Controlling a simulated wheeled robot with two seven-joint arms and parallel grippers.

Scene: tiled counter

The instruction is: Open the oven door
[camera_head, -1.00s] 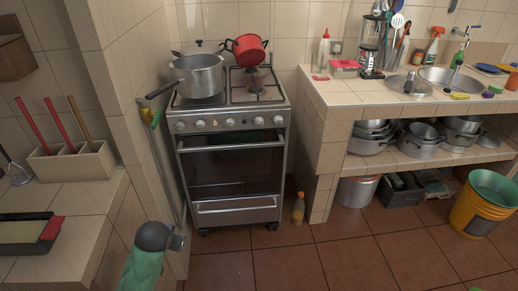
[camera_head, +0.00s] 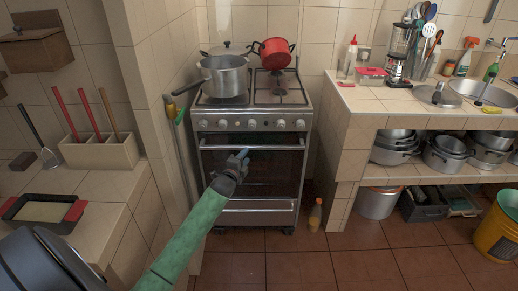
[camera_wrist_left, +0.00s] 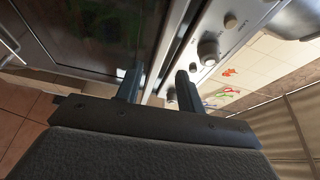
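The oven (camera_head: 253,170) stands against the back wall with its door shut. The door has dark glass and a pale horizontal handle bar (camera_head: 285,147) along its top, under the row of knobs. My left gripper (camera_head: 242,157) is in front of the upper door, close to the handle bar. In the left wrist view my left gripper (camera_wrist_left: 160,73) has its two fingers apart. The handle bar (camera_wrist_left: 172,45) runs toward the gap between them, with the door glass (camera_wrist_left: 100,30) on one side and the knobs (camera_wrist_left: 208,50) on the other. Contact cannot be told. My right gripper is out of view.
A bottle (camera_head: 315,215) stands on the floor right of the oven. A tiled counter (camera_head: 385,100) is at the right. The floor before the oven is clear.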

